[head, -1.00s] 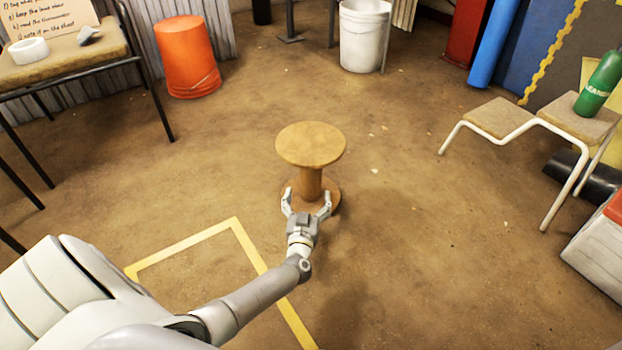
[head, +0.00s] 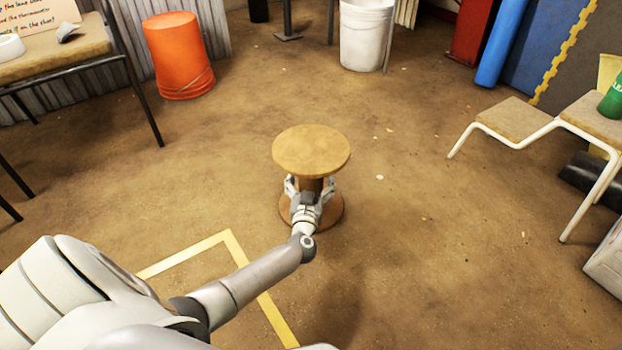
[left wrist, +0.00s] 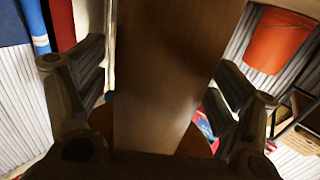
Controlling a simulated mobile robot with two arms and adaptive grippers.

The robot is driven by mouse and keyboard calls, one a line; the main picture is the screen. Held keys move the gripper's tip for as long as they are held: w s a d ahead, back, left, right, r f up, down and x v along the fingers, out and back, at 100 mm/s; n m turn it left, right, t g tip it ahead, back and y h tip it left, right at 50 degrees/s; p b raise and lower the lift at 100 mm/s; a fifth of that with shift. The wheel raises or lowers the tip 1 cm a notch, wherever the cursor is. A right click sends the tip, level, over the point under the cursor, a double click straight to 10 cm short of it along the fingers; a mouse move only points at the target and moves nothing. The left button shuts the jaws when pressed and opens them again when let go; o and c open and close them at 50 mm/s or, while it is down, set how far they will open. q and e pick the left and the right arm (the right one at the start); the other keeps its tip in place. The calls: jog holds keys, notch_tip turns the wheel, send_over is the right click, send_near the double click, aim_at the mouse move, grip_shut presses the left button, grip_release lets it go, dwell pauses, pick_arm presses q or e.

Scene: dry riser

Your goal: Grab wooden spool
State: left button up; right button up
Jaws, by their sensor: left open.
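The wooden spool (head: 311,150) stands upright on the floor in the middle of the head view, with a round top, a narrower core and a round base. My left gripper (head: 309,187) is at the core, below the top disc, with a finger on each side. In the left wrist view the spool's core (left wrist: 170,80) fills the middle between the open fingers of my left gripper (left wrist: 165,95). Gaps show between the fingers and the core there. The top disc partly hides the core in the head view. My right gripper is in neither view.
An orange bucket (head: 179,55) and a white bucket (head: 365,35) stand at the back. A chair (head: 60,55) is at the left. A white-framed step stool (head: 515,118) is at the right. The floor around the spool is clear.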

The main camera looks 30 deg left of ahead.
pick_arm(q)
jog(key=c, duration=1.9)
jog(key=shift+o, duration=0.2)
jog(key=shift+r, duration=0.2)
